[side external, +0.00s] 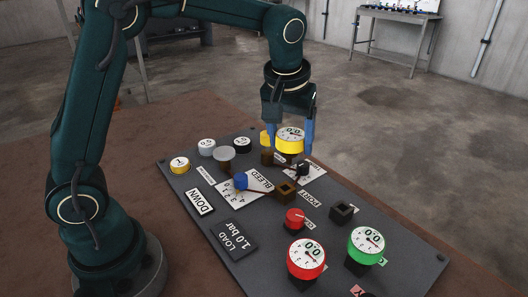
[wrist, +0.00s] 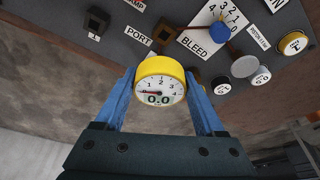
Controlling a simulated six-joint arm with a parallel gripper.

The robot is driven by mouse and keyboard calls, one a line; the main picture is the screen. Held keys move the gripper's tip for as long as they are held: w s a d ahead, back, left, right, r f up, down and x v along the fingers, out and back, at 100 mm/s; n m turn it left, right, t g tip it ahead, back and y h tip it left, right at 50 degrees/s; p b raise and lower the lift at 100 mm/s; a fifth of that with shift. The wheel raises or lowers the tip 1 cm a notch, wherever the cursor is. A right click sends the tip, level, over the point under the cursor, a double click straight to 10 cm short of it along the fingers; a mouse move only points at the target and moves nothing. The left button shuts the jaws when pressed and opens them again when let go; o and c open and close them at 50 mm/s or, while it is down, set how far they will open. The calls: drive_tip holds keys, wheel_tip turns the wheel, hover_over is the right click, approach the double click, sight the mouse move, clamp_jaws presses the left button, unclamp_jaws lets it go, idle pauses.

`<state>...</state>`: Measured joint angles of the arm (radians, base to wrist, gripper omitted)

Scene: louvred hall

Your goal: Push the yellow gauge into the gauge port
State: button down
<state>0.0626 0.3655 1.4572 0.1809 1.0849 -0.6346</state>
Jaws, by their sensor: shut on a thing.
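My gripper (side external: 290,150), with blue fingers, is shut on the yellow gauge (side external: 290,138) above the far part of the panel. In the wrist view the gauge (wrist: 159,84) sits between both fingertips, its white dial reading 0.0. Its underside is hidden there. A brown square socket (side external: 286,190), apparently the gauge port, stands on the panel nearer the side camera, apart from the gauge. It also shows in the wrist view (wrist: 166,36) beside a PORT label (wrist: 139,37), with a pipe running to a blue knob (wrist: 219,31).
The dark panel (side external: 270,235) carries a red gauge (side external: 306,258), a green gauge (side external: 366,244), a red knob (side external: 295,217) and another dark socket (side external: 342,211). A grey disc (side external: 224,153) stands beside several round caps at the far left.

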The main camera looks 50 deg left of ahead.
sight(287, 162)
drive_tip(key=shift+a+r, duration=0.15)
drive_tip(key=shift+a, duration=0.15)
drive_tip(key=shift+f, duration=3.5)
drive_tip(key=shift+f, duration=1.1)
